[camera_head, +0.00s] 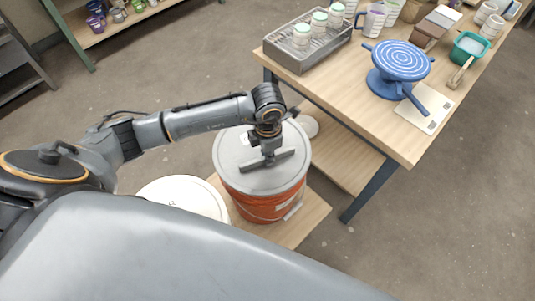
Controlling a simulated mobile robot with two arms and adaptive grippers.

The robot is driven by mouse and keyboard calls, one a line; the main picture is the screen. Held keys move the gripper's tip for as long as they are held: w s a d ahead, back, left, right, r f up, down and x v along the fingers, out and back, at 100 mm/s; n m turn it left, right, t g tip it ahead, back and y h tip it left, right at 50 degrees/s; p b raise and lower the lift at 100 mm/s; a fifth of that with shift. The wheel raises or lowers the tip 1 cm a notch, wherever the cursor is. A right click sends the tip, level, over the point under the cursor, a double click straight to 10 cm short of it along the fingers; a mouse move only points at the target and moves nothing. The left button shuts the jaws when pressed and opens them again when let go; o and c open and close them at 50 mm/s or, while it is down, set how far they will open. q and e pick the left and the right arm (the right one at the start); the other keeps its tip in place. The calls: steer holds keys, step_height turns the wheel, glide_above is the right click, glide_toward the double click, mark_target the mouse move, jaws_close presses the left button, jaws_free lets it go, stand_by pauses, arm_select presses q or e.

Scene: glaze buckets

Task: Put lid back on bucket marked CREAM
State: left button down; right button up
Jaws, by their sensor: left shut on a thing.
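An orange bucket (262,207) stands on a low wooden board, with a small pale label or handle piece low on its front. A round grey lid (233,149) covers its top; I cannot tell whether it is fully seated. My left gripper (267,158) points down over the middle of the lid, shut on the dark bar-shaped handle there. A second, white round top (186,194), of a bucket or lid, shows to the left, partly hidden by my body. It bears a small dark mark. I cannot read CREAM anywhere. My right gripper is out of view.
A wooden table (385,127) at the right holds a blue banding wheel (401,59), a grey tray (308,45) with jars, mugs and a green tub (468,48). Its leg and lower shelf are close to the orange bucket. Open floor lies behind.

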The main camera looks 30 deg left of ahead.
arm_select(q)
steer(key=shift+f+b, duration=0.15)
steer(key=shift+b, duration=0.15)
stand_by(0.4)
steer(key=c, duration=0.8)
jaws_free()
steer(key=shift+r+p, duration=2.25)
steer(key=shift+r, duration=1.25)
jaws_close()
